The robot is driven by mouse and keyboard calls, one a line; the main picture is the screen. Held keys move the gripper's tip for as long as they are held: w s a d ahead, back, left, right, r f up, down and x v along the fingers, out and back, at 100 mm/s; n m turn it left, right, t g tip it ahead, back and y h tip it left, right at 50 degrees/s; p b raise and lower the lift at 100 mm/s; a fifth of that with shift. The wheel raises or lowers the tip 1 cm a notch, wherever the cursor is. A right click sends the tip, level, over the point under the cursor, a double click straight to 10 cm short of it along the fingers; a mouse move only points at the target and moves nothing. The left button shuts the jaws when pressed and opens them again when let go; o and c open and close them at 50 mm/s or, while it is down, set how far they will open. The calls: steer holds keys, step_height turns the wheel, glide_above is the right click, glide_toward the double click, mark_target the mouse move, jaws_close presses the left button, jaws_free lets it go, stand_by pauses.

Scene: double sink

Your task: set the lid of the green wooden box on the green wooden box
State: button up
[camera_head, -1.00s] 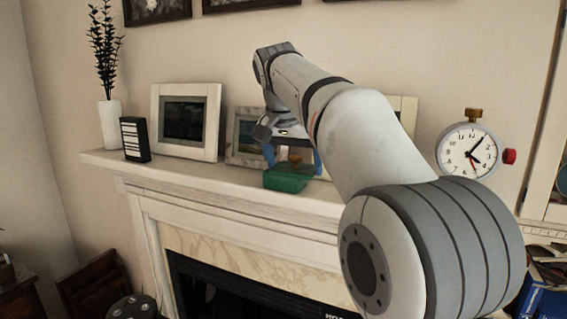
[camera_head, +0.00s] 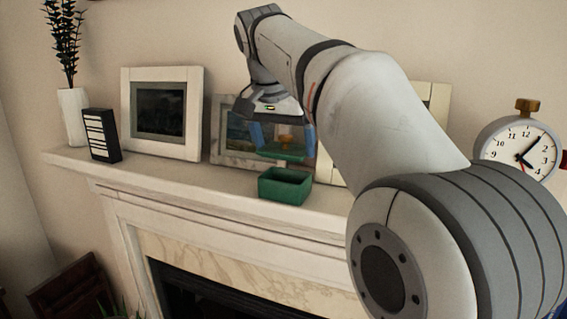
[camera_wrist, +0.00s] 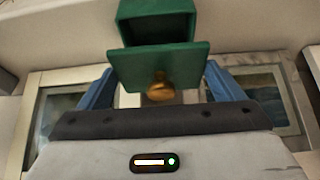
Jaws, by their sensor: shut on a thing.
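The green wooden box (camera_head: 285,187) stands upright on the mantel shelf, its open top showing. Its lid (camera_head: 281,155) is a green plate with a brass-coloured knob. My gripper (camera_head: 283,143) is shut on the lid, its blue fingers at two opposite edges, the knob facing up between them. The lid hangs roughly level above and somewhat behind the box, with a visible gap. In the wrist view the lid (camera_wrist: 150,62) covers the near part of the box (camera_wrist: 155,26), which shows beyond it.
Picture frames (camera_head: 163,113) lean on the wall behind, close to my gripper. A black-and-white striped block (camera_head: 101,135) and a white vase (camera_head: 74,117) stand at the left. A large clock (camera_head: 517,147) is at the right.

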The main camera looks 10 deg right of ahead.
mark_target(281, 152)
step_height(281, 152, down, 4)
steer(key=shift+s+f, duration=0.1)
steer(key=shift+f, duration=0.1)
steer(key=shift+s+f+b, duration=0.1)
steer(key=shift+f+b, duration=0.3)
steer(key=o, duration=0.8)
steer(key=shift+r, duration=0.2)
